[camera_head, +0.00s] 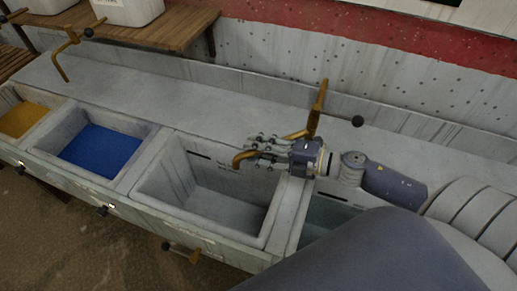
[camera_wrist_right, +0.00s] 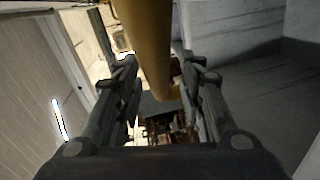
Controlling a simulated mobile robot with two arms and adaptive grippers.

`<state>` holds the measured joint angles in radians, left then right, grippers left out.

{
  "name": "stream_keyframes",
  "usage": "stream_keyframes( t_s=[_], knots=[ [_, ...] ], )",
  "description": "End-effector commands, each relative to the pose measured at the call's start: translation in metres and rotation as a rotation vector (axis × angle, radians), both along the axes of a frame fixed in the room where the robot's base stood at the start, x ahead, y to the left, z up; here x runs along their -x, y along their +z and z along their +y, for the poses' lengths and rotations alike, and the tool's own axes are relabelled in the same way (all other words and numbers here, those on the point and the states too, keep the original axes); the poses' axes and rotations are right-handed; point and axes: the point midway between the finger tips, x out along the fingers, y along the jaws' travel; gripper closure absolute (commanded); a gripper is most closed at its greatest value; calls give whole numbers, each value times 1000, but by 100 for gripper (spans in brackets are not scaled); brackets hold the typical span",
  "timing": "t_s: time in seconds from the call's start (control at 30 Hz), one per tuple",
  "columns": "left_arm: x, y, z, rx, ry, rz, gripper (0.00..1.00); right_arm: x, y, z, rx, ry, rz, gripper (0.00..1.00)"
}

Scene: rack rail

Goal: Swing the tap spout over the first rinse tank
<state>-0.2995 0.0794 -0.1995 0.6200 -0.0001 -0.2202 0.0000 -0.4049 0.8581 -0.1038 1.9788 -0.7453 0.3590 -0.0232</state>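The brass tap has an upright post (camera_head: 318,108) on the back ledge and a curved spout (camera_head: 240,160) pointing left. The spout's end hangs over the back right part of an empty grey tank (camera_head: 205,190). No readable label tells me which tank is the first rinse tank. My right gripper (camera_head: 262,147) is at the spout, left of the post. In the right wrist view, the spout (camera_wrist_right: 146,45) runs between the fingers of the right gripper (camera_wrist_right: 165,78). The fingers stand apart on both sides of it, with a gap at the left finger. My left gripper is out of view.
A blue-filled tank (camera_head: 100,150) and a yellow-filled tank (camera_head: 20,118) lie farther left. Another tank (camera_head: 325,215) is partly hidden under my right arm. A second brass tap (camera_head: 68,42) stands at the far left. A perforated wall (camera_head: 400,85) runs behind the ledge.

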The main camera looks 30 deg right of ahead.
Motion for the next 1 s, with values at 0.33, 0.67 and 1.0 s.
stream_keyframes(
  t_s=[0.33, 0.67, 1.0],
  knots=[
    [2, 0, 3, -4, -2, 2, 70, 4, 0, -3, -1, -1, 3, 64],
    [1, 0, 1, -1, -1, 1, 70, 36, 5, -32, -1, -2, 6, 64],
    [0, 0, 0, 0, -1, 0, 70, 74, 13, -67, -2, -2, 3, 64]
  ],
)
